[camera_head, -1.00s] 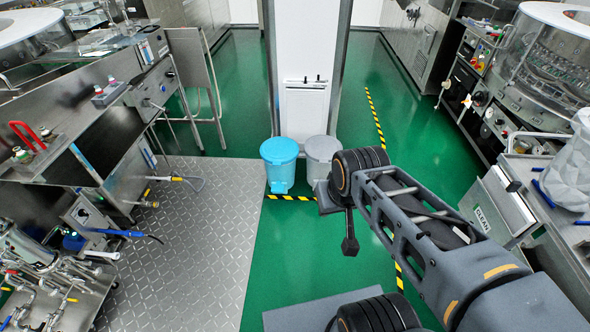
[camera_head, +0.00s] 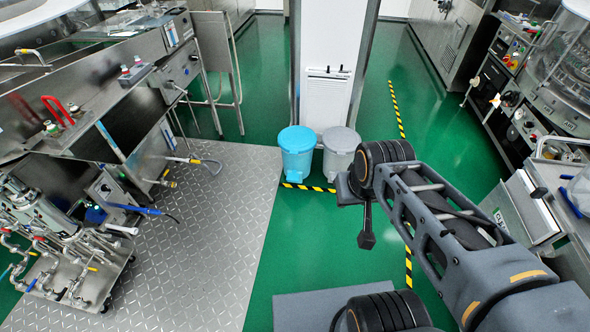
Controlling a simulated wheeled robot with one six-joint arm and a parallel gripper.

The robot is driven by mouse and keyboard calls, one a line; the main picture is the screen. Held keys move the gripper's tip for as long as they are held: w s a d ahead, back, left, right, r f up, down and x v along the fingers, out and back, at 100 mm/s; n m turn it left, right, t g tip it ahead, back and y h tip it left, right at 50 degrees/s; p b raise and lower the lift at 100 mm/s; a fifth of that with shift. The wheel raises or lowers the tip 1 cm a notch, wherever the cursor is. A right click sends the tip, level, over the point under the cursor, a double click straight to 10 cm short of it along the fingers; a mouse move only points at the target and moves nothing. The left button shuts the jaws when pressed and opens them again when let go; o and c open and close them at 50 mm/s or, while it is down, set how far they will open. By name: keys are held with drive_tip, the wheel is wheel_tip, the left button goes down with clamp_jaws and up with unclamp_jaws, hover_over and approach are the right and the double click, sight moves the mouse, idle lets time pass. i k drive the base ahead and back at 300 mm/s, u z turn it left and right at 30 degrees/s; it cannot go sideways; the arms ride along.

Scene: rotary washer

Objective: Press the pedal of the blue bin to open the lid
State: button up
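The blue bin (camera_head: 297,154) stands on the green floor ahead, against the foot of a white pillar, with its round light-blue lid (camera_head: 297,138) shut.
A grey bin (camera_head: 340,150) stands close beside the blue one on the right. Yellow-black tape (camera_head: 310,187) runs before the bins. A steel floor plate (camera_head: 190,240) and steel workbenches lie to the left. Machines line the right. Green floor (camera_head: 262,290) before the bins is clear.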

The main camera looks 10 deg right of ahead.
sight(293, 176)
drive_tip(key=u, duration=0.25)
drive_tip(key=i, duration=0.4)
drive_tip(key=u, duration=0.85)
drive_tip(key=i, duration=1.75)
drive_tip(key=z, duration=1)
drive_tip(key=i, duration=0.5)
drive_tip(key=z, duration=0.35)
